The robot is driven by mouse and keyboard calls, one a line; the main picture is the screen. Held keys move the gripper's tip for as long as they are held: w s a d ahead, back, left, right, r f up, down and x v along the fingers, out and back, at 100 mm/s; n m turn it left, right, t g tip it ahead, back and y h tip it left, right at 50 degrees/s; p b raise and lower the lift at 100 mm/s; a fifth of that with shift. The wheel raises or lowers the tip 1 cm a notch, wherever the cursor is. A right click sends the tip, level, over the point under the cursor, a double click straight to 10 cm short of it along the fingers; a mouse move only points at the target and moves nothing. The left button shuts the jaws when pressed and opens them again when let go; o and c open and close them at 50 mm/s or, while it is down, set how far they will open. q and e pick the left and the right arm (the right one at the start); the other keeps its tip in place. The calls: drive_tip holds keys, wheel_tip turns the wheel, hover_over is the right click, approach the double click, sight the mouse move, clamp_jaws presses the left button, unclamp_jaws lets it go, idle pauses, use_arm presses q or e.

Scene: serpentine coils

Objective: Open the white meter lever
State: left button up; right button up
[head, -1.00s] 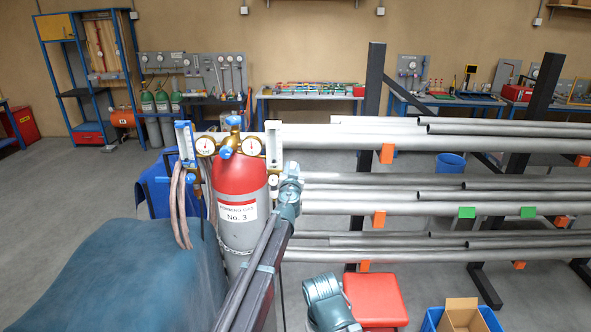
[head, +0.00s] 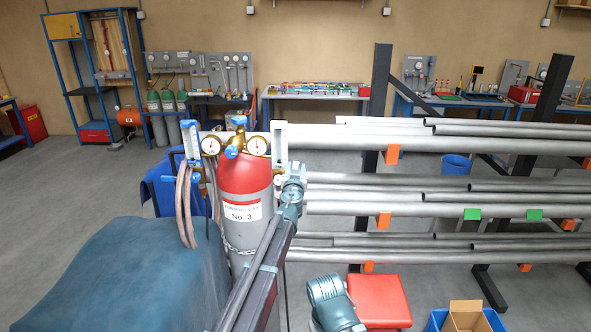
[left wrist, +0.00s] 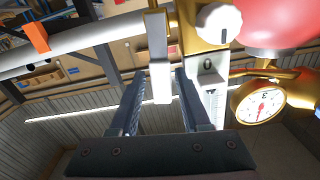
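A red-and-grey cylinder (head: 246,180) labelled No. 3 carries a brass regulator with round gauges and a white upright meter (head: 280,145) on its right side. In the left wrist view the white meter body (left wrist: 210,90) is marked 0, and a white lever (left wrist: 160,82) hangs beside it from a brass fitting. My left gripper (head: 291,182) is close in front of the meter's lower part. In the left wrist view its two fingers (left wrist: 157,88) are apart, with the lever's lower end showing between their tips; I cannot tell whether they touch it. My right gripper is not in view.
A rack of grey pipes (head: 400,207) stands right of the cylinder. A second meter (head: 191,140) with hoses hangs at the regulator's left. A red stool top (head: 379,300) is below.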

use_arm(q)
drive_tip(key=shift+w, duration=0.1)
idle(0.5)
drive_tip(key=d+f+m+b, duration=0.5)
drive_tip(key=f+m+b, duration=0.1)
drive_tip(key=m, duration=1)
drive_tip(key=s, duration=1.5)
drive_tip(key=s+a+f+n+g+y, duration=0.3)
drive_tip(key=s+a+f+n, duration=0.1)
drive_tip(key=a, duration=0.5)
drive_tip(key=s+a+f+n+g+y, duration=0.3)
drive_tip(key=a+f+n, duration=0.2)
drive_tip(key=a, duration=0.3)
drive_tip(key=shift+s+a+f+n+g, duration=0.35)
drive_tip(key=shift+s+n+g, duration=0.05)
drive_tip(key=shift+n, duration=0.5)
